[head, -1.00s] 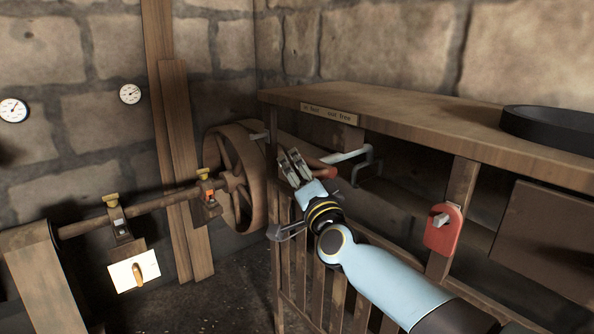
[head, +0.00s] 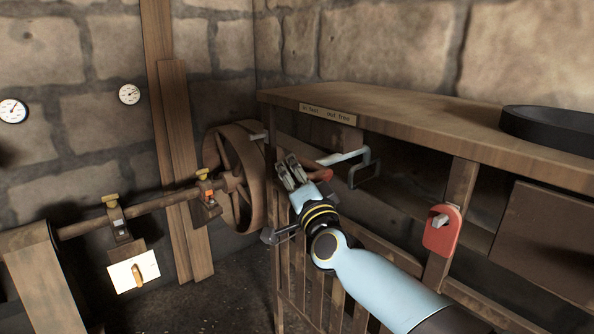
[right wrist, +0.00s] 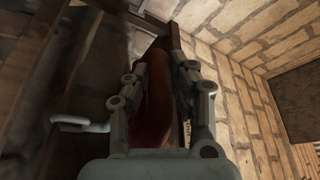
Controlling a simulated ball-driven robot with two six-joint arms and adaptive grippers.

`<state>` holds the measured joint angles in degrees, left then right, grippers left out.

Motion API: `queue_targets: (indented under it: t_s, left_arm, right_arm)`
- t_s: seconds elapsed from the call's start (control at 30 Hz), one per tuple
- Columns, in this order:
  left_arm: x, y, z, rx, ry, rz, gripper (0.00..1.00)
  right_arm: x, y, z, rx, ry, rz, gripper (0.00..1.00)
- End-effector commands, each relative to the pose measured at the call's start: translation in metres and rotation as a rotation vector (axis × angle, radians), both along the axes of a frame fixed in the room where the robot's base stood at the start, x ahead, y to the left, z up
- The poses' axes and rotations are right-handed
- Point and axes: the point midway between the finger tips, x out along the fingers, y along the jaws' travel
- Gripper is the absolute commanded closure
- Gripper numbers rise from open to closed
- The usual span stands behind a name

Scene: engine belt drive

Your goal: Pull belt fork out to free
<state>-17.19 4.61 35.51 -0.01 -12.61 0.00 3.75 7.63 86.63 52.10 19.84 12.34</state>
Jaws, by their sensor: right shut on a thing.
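The belt fork's red-brown handle (head: 322,177) sits below the front edge of the wooden bench top, under the label plate (head: 327,115) reading "in fast" and "out free". My right gripper (head: 291,171) is at this handle. In the right wrist view the handle (right wrist: 153,100) lies between the two fingers (right wrist: 160,95), which are shut on it and hide part of it. A pale metal bar (head: 343,157) and a bent loop (head: 366,168) show beside the handle. The belt's contact with the fork is hidden. My left gripper is out of view.
A spoked wooden wheel (head: 236,180) on a shaft (head: 150,204) stands left of the gripper. A slatted wooden gate (head: 305,270) is below my arm. A red plate with a lever (head: 442,232) is on the bench post. A dark round pan (head: 550,125) is on top.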

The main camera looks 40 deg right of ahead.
Motion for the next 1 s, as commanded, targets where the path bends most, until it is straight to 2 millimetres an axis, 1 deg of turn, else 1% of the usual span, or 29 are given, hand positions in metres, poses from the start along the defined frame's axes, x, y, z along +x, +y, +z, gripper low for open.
queue_targets:
  t_s: [0.03, 0.1, 0.2, 0.3, 0.43, 0.73, 0.77, 0.9, 1.0]
  left_arm:
    - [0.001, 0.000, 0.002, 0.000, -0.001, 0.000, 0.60]
    - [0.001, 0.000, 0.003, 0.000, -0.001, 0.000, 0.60]
    - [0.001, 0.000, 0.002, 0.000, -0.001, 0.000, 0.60]
    - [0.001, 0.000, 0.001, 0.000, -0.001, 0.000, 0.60]
    - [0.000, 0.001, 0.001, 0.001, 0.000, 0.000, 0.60]
    - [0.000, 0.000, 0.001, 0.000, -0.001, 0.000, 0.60]
    - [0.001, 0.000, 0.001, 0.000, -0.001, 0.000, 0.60]
    - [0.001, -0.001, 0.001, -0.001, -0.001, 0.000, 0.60]
    - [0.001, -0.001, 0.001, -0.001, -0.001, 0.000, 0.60]
  right_arm:
    - [-0.002, 0.013, -0.002, 0.009, 0.005, 0.002, 1.00]
    - [-0.003, 0.032, -0.002, 0.012, 0.005, 0.002, 1.00]
    - [-0.005, 0.056, -0.003, 0.011, 0.006, 0.003, 1.00]
    - [-0.007, 0.075, -0.004, 0.009, 0.007, 0.003, 1.00]
    - [-0.007, 0.086, -0.003, 0.005, 0.007, 0.003, 1.00]
    - [-0.007, 0.088, -0.003, 0.005, 0.009, 0.004, 1.00]
    - [-0.007, 0.088, -0.004, 0.005, 0.010, 0.005, 0.74]
    - [-0.007, 0.087, -0.003, 0.004, 0.008, 0.003, 0.56]
    - [-0.007, 0.087, -0.002, 0.004, 0.006, 0.002, 0.55]
